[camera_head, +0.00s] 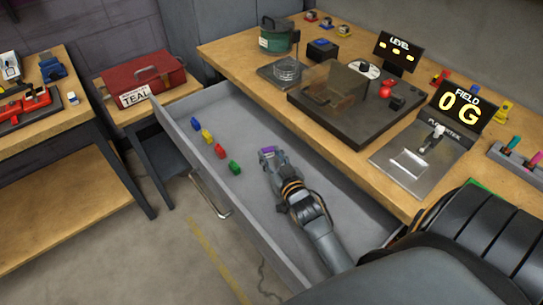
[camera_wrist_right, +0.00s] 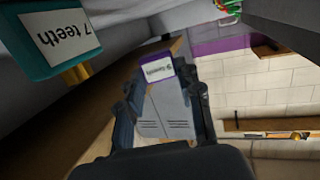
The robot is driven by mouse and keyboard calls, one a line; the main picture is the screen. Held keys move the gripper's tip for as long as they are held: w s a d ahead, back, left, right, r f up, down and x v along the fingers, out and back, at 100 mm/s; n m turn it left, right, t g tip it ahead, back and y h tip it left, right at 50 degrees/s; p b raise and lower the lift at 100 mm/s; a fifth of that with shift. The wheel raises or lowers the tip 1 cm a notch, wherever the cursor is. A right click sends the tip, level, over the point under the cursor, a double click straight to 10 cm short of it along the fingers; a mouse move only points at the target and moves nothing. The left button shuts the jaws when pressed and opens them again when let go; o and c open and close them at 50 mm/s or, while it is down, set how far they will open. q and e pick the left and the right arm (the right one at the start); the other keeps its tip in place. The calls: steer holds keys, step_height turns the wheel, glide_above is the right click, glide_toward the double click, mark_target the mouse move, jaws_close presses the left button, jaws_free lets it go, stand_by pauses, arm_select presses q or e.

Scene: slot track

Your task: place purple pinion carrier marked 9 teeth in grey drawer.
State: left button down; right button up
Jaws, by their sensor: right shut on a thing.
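The purple pinion carrier (camera_head: 266,151) is at the tips of my right gripper (camera_head: 269,159), over the floor of the open grey drawer (camera_head: 262,251). In the right wrist view the purple carrier (camera_wrist_right: 157,57) sits between the two fingers, its white label (camera_wrist_right: 159,70) too small to read surely. My right gripper (camera_wrist_right: 164,95) is shut on it. I cannot tell whether the carrier touches the drawer floor. My left gripper is not in view.
A blue (camera_head: 195,124), a yellow (camera_head: 207,136), a red (camera_head: 220,151) and a green piece (camera_head: 234,167) stand in a row along the drawer's front side. A teal-green piece labelled "7 teeth" (camera_wrist_right: 62,40) is close in the wrist view. The workbench (camera_head: 235,51) borders the drawer.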

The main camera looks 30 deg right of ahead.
steer(key=shift+s+f, duration=0.1)
steer(key=shift+f, duration=0.15)
steer(key=o, duration=1)
steer(key=shift+f, duration=0.15)
steer(key=shift+r, duration=0.2)
steer(key=v, duration=0.8)
steer(key=r+v, duration=0.1)
steer(key=v, duration=0.3)
